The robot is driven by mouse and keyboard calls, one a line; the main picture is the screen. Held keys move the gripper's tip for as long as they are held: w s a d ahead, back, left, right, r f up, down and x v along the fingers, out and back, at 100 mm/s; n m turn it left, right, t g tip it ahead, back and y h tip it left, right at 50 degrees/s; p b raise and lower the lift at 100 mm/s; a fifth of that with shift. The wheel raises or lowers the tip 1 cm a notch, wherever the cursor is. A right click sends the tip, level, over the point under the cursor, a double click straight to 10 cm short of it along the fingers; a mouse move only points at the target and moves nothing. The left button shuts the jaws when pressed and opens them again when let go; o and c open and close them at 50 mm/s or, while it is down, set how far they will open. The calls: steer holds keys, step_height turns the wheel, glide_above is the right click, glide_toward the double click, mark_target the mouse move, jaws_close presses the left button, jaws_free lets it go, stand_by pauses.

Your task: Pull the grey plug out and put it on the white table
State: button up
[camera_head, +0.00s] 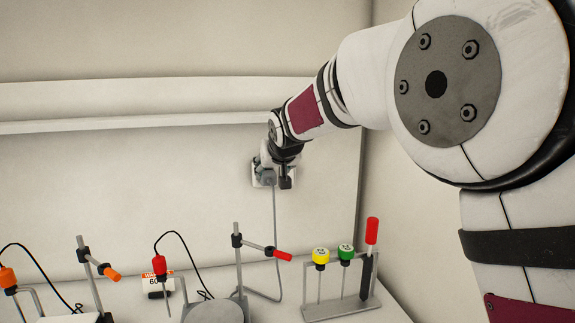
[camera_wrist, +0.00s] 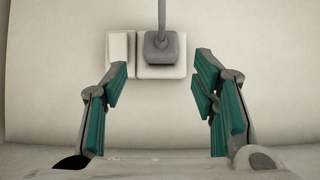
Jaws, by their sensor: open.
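The grey plug (camera_wrist: 161,48) sits in a white wall socket (camera_wrist: 120,47), with its grey cord running toward the top of the wrist view. My gripper (camera_wrist: 160,75) is open, with its teal-padded fingers apart on either side of the plug and not touching it. In the head view my gripper (camera_head: 284,178) is at the wall socket (camera_head: 262,172) and hides part of it and the plug. The grey cord (camera_head: 275,225) hangs from there to the white table (camera_head: 262,306) below.
On the table stand a rack (camera_head: 343,308) with yellow, green and red-topped tools at the right, and stands with red (camera_head: 283,255) and orange (camera_head: 112,274) clamp handles. A ledge (camera_head: 130,123) runs along the wall.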

mark_target(269, 176)
steer(key=shift+b+x, duration=2.7)
steer(key=shift+x, duration=1.95)
steer(key=shift+a+r, duration=0.1)
jaws_close()
